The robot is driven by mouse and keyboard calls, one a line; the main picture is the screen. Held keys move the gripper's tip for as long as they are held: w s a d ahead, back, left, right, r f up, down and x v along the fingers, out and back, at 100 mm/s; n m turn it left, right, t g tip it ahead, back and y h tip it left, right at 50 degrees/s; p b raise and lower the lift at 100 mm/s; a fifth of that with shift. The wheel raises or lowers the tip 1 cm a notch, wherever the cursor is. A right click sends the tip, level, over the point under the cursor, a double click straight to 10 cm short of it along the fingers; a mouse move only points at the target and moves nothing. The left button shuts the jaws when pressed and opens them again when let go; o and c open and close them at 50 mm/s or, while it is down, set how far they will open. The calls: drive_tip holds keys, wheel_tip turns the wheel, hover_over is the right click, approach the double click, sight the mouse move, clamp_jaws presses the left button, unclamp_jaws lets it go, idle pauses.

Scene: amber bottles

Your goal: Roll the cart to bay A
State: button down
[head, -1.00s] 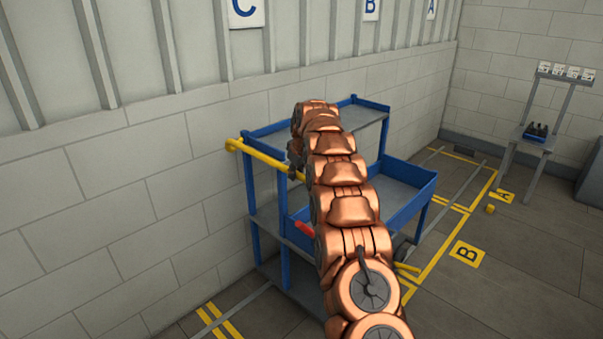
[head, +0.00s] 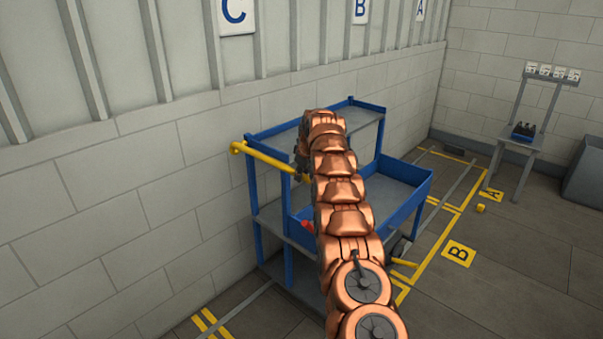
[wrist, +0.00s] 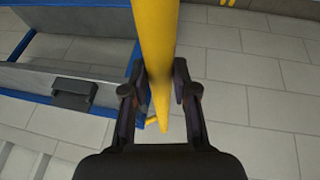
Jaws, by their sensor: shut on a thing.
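The cart (head: 388,218) has a blue frame, grey shelves and a yellow push bar (head: 262,158) on its left side. It stands along the wall, beside the floor plate B (head: 459,253). My gripper (wrist: 160,85) is shut around the yellow bar (wrist: 155,30) in the wrist view; in the head view my copper arm hides most of it and part of the cart. Bay A, with its yellow floor plate (head: 491,196) and wall sign A (head: 420,10), lies beyond the cart at the far right.
Wall signs C (head: 236,14) and B (head: 361,10) hang on the left wall. A small yellow block (head: 481,208) lies by plate A. A grey stand (head: 520,143) holds a blue tray of dark bottles (head: 524,131). A grey bin (head: 585,175) is at right.

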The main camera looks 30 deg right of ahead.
drive_tip(key=shift+w+d+p, duration=0.35)
drive_tip(key=shift+d+p, duration=0.05)
drive_tip(key=shift+d, duration=0.45)
drive_tip(key=shift+d, duration=0.1)
drive_tip(key=c, duration=0.9)
unclamp_jaws()
drive_tip(key=shift+r, duration=0.1)
drive_tip(key=v, duration=1.2)
